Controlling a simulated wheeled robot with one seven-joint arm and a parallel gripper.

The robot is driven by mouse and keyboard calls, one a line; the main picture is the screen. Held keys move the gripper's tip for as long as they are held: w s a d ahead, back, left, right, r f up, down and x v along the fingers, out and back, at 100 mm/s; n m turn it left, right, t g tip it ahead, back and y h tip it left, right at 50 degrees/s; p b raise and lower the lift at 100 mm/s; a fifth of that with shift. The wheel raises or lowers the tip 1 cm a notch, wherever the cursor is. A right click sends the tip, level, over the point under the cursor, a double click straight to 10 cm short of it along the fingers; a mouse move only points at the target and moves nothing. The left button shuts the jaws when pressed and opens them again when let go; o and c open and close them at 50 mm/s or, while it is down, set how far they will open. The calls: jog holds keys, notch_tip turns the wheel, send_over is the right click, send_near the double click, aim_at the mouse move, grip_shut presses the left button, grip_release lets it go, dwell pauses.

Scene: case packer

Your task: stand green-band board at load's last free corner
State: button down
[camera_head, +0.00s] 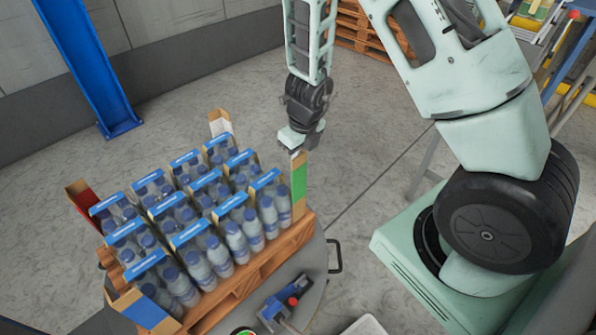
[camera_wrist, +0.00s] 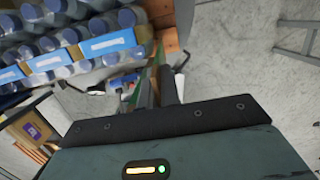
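The green-band board (camera_head: 299,181) is a tall, narrow cardboard corner board, upright at the right corner of the load. My gripper (camera_head: 301,143) is above it with its fingers at the board's top end, and looks shut on it. In the wrist view the board (camera_wrist: 158,56) shows nearly edge-on at the fingers (camera_wrist: 163,88). The load is several blue-labelled bottle packs (camera_head: 208,208) on a wooden pallet (camera_head: 252,275). The board's lower end is close to the pallet's right corner; I cannot tell whether it touches the pallet or bottles.
A white-band board (camera_head: 220,123), a red-band board (camera_head: 83,201) and a blue-band board (camera_head: 143,309) stand at the other corners. A blue tool (camera_head: 284,308) lies in front of the pallet. A blue post (camera_head: 88,62) rises behind.

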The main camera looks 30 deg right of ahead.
aim_at(293, 187)
jog(key=shift+f+b, duration=1.3)
jog(key=shift+f, duration=0.85)
jog(key=c, duration=1.6)
grip_release()
